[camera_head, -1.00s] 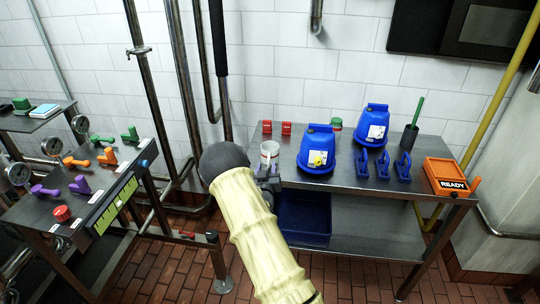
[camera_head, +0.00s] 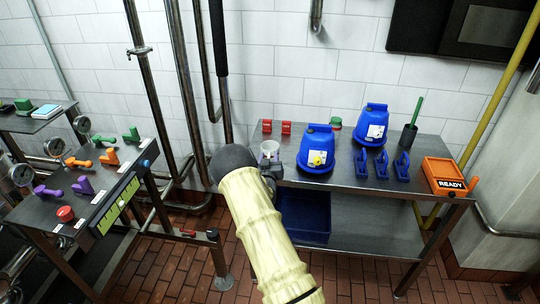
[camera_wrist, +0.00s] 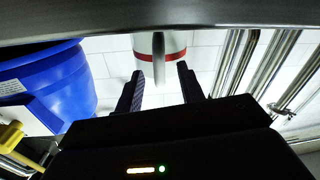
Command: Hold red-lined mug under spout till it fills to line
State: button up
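The white mug (camera_head: 269,147) stands upright on the metal table, left of the near blue jug (camera_head: 316,145). Its open top faces up in the head view. In the wrist view, which appears upside down, the mug (camera_wrist: 176,43) shows a red band, and its handle (camera_wrist: 158,62) points toward my gripper. My gripper (camera_wrist: 160,70) is open, its two dark fingers on either side of the handle with gaps visible. In the head view my gripper (camera_head: 269,163) overlaps the mug's lower front. The near jug has a yellow tap (camera_head: 317,158). The mug's contents are not visible.
A second blue jug (camera_head: 374,127), blue handled items (camera_head: 382,165), a dark cup with a green stick (camera_head: 409,136) and an orange READY box (camera_head: 445,176) stand on the table (camera_head: 345,178). A blue bin (camera_head: 304,215) sits below. A valve bench (camera_head: 75,215) is at left.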

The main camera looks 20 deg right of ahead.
dwell(0.4)
grip_shut()
notch_tip(320, 180, up, 10)
jog(key=shift+b, duration=0.7)
dwell(0.5)
